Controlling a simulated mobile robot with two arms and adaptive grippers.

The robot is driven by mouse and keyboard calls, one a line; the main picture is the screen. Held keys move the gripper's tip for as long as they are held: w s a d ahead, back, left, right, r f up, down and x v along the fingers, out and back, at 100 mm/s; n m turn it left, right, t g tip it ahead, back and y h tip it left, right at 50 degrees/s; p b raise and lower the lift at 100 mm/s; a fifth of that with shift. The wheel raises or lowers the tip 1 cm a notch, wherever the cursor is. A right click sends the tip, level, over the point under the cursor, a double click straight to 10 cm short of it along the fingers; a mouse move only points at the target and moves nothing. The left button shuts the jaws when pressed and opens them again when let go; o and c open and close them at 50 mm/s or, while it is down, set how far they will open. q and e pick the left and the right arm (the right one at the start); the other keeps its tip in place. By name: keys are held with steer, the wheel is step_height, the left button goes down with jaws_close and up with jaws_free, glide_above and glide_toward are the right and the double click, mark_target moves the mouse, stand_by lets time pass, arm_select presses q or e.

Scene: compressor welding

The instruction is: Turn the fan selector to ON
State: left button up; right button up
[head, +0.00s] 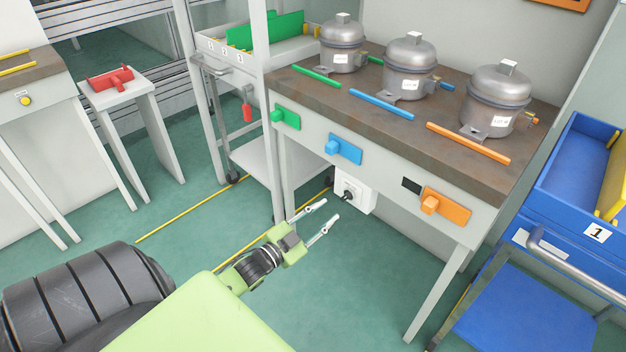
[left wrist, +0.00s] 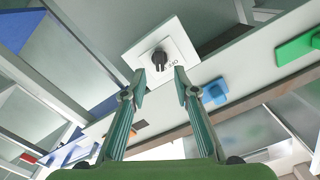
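The fan selector is a black rotary knob (left wrist: 160,58) on a white square plate (left wrist: 182,50). In the head view the same plate (head: 361,190) hangs below the front of the workbench, its black knob (head: 348,196) at the lower left. My left gripper (head: 328,211) is open, with its two fingers apart in front of the plate. In the left wrist view the fingertips (left wrist: 160,80) lie on either side and just short of the knob, and nothing is between them. The lettering beside the knob is too small to read. My right gripper is in neither view.
The workbench (head: 390,110) carries several grey compressors. Green (head: 286,116), blue (head: 344,149) and orange (head: 446,205) switch blocks stick out from its front above the selector. A blue cart (head: 530,310) stands at right.

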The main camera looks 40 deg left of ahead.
arm_select(q)
steer(key=shift+s+a, duration=0.15)
steer(key=shift+s, duration=2.15)
